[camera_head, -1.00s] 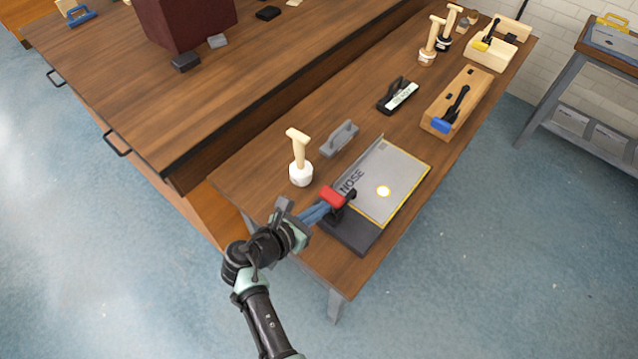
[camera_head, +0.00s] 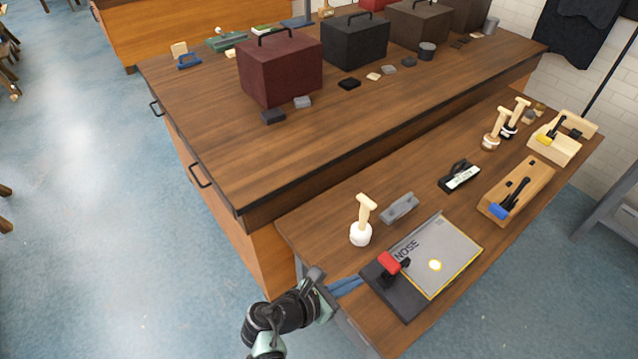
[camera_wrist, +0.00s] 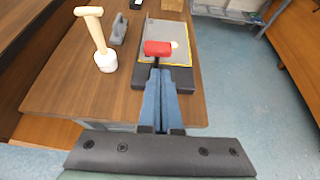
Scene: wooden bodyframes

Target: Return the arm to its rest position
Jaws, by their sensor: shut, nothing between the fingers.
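My gripper (camera_head: 358,281) is at the near left end of the narrow workbench (camera_head: 300,225). Its blue fingers are closed together with nothing between them, and they also show in the wrist view (camera_wrist: 159,75). The fingers point toward a red-handled tool (camera_head: 389,263) on a dark base (camera_head: 400,303). In the head view a small gap shows between the fingertips and the red handle. In the wrist view the red handle (camera_wrist: 158,48) appears just beyond the tips. My arm reaches in from the bottom of the head view.
A grey plate marked NOSE (camera_head: 445,250) lies on the dark base. A white-based wooden mallet (camera_head: 361,235) and a grey float (camera_head: 398,208) stand close by. A larger bench (camera_head: 215,150) with toolboxes is behind. The blue floor (camera_head: 100,250) at the left is open.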

